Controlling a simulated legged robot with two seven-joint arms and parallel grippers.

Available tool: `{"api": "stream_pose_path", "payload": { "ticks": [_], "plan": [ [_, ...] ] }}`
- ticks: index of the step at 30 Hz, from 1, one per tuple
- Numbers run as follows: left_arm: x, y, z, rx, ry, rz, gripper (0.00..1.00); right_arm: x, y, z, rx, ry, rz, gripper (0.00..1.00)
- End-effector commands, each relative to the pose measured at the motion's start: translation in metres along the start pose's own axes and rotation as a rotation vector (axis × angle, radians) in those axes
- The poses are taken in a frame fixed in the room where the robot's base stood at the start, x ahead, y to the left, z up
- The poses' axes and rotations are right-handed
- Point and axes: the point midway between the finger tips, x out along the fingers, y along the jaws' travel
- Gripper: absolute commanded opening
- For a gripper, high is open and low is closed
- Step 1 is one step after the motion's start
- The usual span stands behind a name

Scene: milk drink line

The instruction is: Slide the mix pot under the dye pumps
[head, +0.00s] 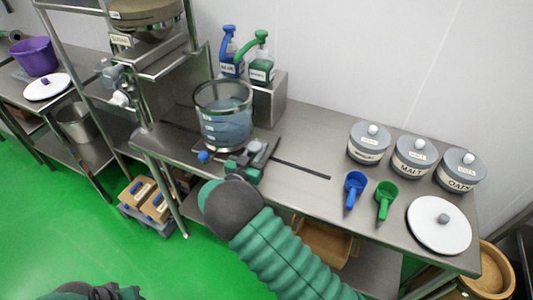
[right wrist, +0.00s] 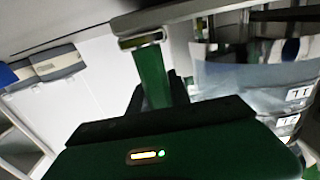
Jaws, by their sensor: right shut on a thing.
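The mix pot (head: 224,128), a clear cylinder with a dark rim and bluish contents, stands upright on the steel bench. A blue dye pump (head: 230,62) and a green dye pump (head: 260,68) stand behind it. My right gripper (head: 250,158) is at the pot's near side, low by the bench, shut on what seems to be the pot's handle; the grip itself is largely hidden. The pot also fills the right of the right wrist view (right wrist: 250,82). Part of my left gripper (head: 100,291) shows at the bottom edge, its jaws unclear.
The pumps are on a raised steel block (head: 268,102). A dark strip (head: 302,171) runs along the bench right of the pot. Blue (head: 355,184) and green (head: 386,193) scoops, several lidded canisters (head: 412,158) and a white lid (head: 440,232) are further right. A steel rack (head: 165,68) is left.

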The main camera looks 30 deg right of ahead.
Motion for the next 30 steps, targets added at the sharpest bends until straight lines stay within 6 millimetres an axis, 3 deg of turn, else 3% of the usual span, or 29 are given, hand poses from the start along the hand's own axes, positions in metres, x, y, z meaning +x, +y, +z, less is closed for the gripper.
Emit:
{"api": "stream_pose_path", "payload": {
  "ticks": [15,16,21,30],
  "plan": [
    [0.0023,0.0001,0.0007,0.0,0.0,0.0,0.36,-0.0001,-0.0049,0.0046,-0.009,-0.007,0.003,0.0],
    [0.0023,0.0001,0.0007,0.0,0.0,0.0,0.36,-0.0002,-0.005,0.0047,-0.009,-0.007,0.003,0.25],
    [0.0023,0.0001,0.0006,0.0,0.0,0.0,0.36,-0.0009,-0.0056,0.0038,-0.008,-0.005,0.002,0.45],
    [0.0022,0.0001,0.0006,0.0,0.0,0.0,0.36,-0.0015,-0.0055,0.0024,-0.006,-0.003,0.002,0.45]
  ]
}}
